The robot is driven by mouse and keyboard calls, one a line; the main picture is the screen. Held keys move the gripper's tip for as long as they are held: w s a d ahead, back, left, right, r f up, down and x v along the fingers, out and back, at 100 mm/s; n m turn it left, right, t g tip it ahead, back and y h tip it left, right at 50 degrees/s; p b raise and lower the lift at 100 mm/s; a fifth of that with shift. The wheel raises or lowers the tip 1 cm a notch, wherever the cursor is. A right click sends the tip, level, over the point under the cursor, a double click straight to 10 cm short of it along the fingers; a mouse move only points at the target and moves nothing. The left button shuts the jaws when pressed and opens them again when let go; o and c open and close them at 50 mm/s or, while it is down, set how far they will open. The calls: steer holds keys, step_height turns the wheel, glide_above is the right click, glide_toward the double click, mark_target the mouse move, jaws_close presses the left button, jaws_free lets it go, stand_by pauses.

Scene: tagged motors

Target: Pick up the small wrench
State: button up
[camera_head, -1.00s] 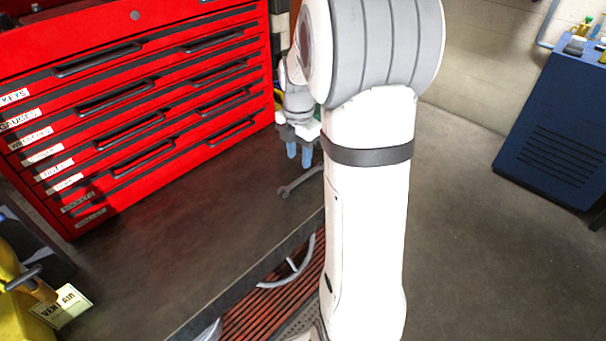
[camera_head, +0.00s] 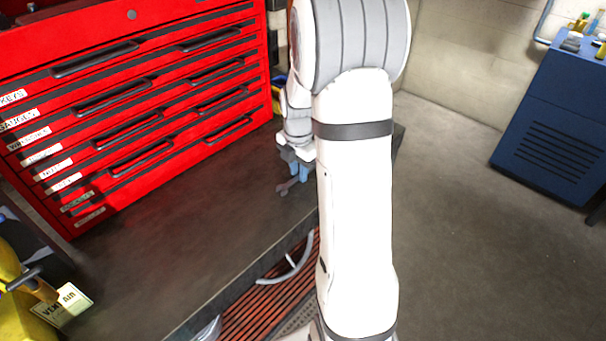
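The small wrench (camera_head: 283,189) is grey and lies at the dark bench top, right of the red tool chest. Its left end shows; the rest is hidden behind my gripper and arm. My gripper (camera_head: 298,175) points down with its blue fingertips right at the wrench, overlapping it in this view. The fingers are small and partly merge with the wrench, so I cannot tell whether they are closed on it, or whether the wrench touches the bench.
The red tool chest (camera_head: 130,110) with labelled drawers stands at the left. The dark bench top (camera_head: 170,230) is clear in front of it. A yellow object with a tag (camera_head: 62,304) is at the lower left. A blue cabinet (camera_head: 555,120) stands at the right.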

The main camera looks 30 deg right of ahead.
jaws_close()
stand_by(0.3)
